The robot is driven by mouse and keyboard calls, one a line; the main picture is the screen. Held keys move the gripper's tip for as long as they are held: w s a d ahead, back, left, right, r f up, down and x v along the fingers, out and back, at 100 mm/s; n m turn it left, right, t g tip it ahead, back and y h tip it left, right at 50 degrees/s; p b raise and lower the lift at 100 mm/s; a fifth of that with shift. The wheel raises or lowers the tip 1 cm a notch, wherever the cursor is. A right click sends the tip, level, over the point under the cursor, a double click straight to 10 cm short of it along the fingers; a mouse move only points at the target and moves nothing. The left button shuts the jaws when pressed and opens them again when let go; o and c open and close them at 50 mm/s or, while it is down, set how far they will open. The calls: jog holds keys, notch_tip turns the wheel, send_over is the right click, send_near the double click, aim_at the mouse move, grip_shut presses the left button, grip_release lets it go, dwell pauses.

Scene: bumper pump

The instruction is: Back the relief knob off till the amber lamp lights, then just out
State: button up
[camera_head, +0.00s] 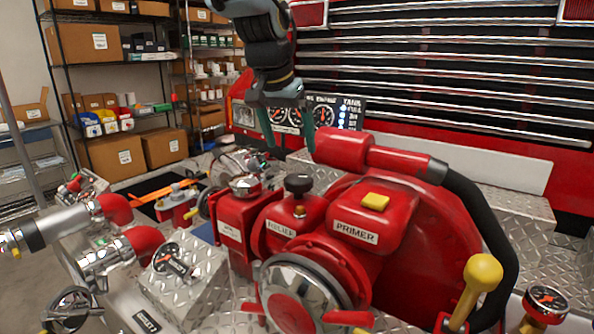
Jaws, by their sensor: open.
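The relief knob (299,183) is a black round knob on a short stem. It stands on top of a red block (295,222) whose label seems to read RELIEF, left of the block labelled PRIMER. My gripper (289,136) hangs from above, fingers pointing down and apart, with nothing between them. In the picture its tips are a little above the knob; the exact gap in depth is unclear. I cannot make out a lit amber lamp. The gauge panel (297,117) behind the fingers is partly hidden by them.
The PRIMER block (369,230) with a yellow button (375,201) stands right of the knob. A red cylinder (343,148) with a black hose (487,215) rises behind it. A chrome-rimmed red cap (290,312), a yellow-knobbed lever (482,273) and a small gauge (546,301) are in front.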

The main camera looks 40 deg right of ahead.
aim_at(298, 177)
jog(key=p+x, duration=0.2)
jog(key=x, duration=0.8)
jog(key=shift+w+f+p, duration=0.1)
jog(key=shift+f+p, duration=0.2)
jog(key=shift+p, duration=0.1)
jog(key=shift+c, duration=0.2)
jog(key=c, duration=1.1)
jog(key=shift+d+n, duration=0.1)
jog(key=shift+n, duration=0.5)
jog(key=shift+n+t+y+p, duration=0.3)
jog(key=shift+n+t+y, duration=0.25)
jog(key=shift+n, duration=0.65)
jog(key=o, duration=1.1)
jog(key=shift+o, duration=0.2)
